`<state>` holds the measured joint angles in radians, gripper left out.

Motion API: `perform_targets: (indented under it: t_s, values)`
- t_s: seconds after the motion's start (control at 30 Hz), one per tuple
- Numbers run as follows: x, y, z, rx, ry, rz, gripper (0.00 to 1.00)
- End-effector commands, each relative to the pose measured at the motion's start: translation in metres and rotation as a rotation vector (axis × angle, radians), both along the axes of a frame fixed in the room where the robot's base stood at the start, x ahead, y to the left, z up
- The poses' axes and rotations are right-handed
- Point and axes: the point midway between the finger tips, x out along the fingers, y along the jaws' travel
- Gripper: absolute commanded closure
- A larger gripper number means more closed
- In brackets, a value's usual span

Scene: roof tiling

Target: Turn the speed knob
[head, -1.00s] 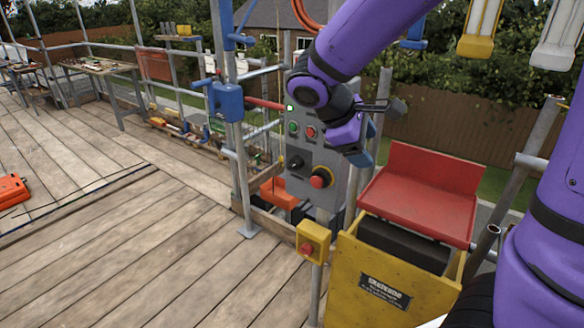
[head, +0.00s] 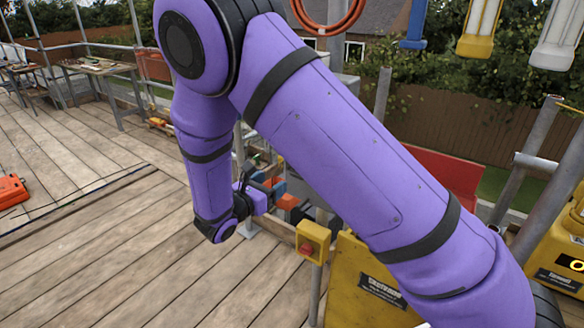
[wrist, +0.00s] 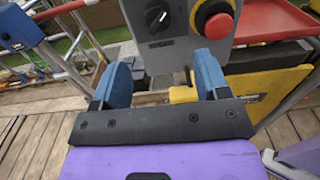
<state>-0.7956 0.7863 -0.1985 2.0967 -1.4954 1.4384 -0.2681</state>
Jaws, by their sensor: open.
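The black rotary knob (wrist: 157,16), which looks like the speed knob, sits on the grey control panel (wrist: 178,50) at the top of the wrist view. A red mushroom button (wrist: 214,20) on a yellow collar is to its right. My gripper (wrist: 163,72) is open and empty, its blue fingers apart below the knob in the picture and not touching it. In the head view my gripper (head: 270,190) is low at the centre left. My purple arm hides the panel and knob there.
A yellow box with a red button (head: 313,243) is on a post just right of my gripper. A yellow hopper (head: 365,290) with a red tray (head: 445,172) stands to the right. The plank deck (head: 90,245) is largely clear on the left.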

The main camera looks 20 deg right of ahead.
Motion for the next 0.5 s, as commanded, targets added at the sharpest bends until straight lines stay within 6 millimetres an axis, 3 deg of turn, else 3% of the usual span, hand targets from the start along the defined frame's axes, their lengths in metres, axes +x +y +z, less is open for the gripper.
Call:
perform_targets:
  t_s: [0.17, 0.5]
  values:
    - [0.007, -0.006, -0.003, -0.014, 0.002, 0.011, 0.32]
    - [0.040, -0.052, -0.002, -0.012, 0.001, 0.008, 0.32]
